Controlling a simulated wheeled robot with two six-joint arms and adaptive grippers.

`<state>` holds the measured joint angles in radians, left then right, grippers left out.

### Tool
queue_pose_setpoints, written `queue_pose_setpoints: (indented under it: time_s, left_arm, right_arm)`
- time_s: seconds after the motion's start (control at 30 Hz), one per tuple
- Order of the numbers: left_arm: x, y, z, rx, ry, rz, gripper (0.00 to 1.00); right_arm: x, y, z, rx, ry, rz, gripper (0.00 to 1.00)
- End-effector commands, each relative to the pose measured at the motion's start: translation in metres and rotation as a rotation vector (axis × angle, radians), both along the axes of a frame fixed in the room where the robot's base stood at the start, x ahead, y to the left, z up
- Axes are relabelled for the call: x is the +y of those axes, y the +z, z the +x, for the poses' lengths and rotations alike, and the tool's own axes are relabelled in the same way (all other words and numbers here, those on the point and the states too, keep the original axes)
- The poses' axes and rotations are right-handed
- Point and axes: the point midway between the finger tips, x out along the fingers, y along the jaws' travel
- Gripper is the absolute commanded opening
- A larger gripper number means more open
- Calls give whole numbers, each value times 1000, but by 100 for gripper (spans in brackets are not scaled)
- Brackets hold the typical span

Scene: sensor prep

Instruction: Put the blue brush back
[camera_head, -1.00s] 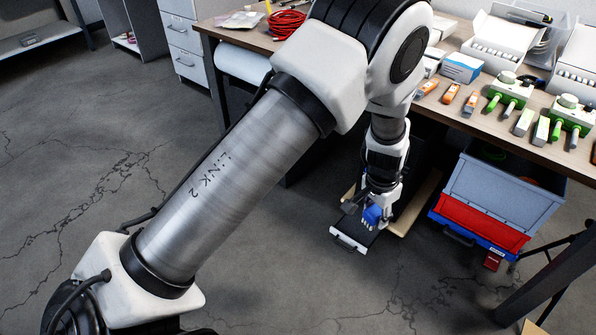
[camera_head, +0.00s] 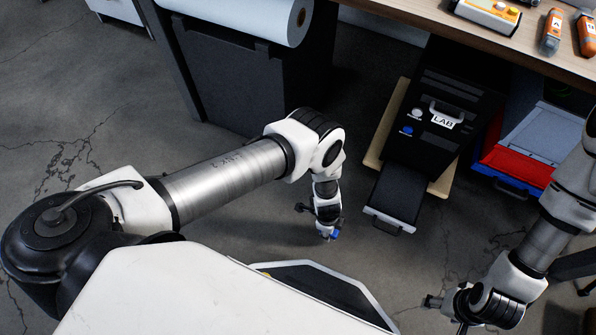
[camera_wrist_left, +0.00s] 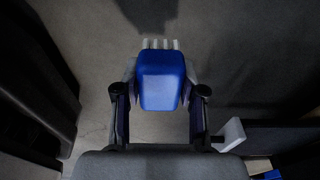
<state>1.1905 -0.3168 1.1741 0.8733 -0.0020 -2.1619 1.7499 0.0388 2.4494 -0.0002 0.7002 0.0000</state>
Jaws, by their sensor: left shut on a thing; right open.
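The blue brush (camera_wrist_left: 162,80), a rounded blue block with pale bristle tufts at its far end, is between the fingers of my left gripper (camera_wrist_left: 160,98) in the left wrist view. In the head view my left gripper (camera_head: 326,224) points down and only a small blue part of the brush (camera_head: 335,234) shows. It is over the floor, left of the black LAB case (camera_head: 450,105) and its pulled-out drawer (camera_head: 396,195). My right gripper (camera_head: 446,314) is open and empty at the lower right.
The case stands on a wooden board (camera_head: 440,187) under the workbench (camera_head: 478,38). A red and blue bin (camera_head: 520,165) is right of it. A dark cabinet (camera_head: 235,85) with a white roll (camera_head: 265,18) stands left. The floor between cabinet and case is clear.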

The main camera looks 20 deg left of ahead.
Motion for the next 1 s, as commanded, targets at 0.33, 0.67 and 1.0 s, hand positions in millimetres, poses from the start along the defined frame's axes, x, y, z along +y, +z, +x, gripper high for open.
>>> queue_pose_setpoints:
  time_s: [0.33, 0.67, 1.0]
  left_arm:
    - [40, -29, 49, -6, -23, 2, 8]
    - [84, -28, 104, -3, -22, 0, 8]
    - [97, -61, 120, 0, -22, 0, 8]
  right_arm:
    - [-1, -81, -1, 2, -2, 0, 65]
    - [-2, -153, 0, -3, -7, -1, 65]
    - [-3, -198, 5, -15, -13, -3, 65]
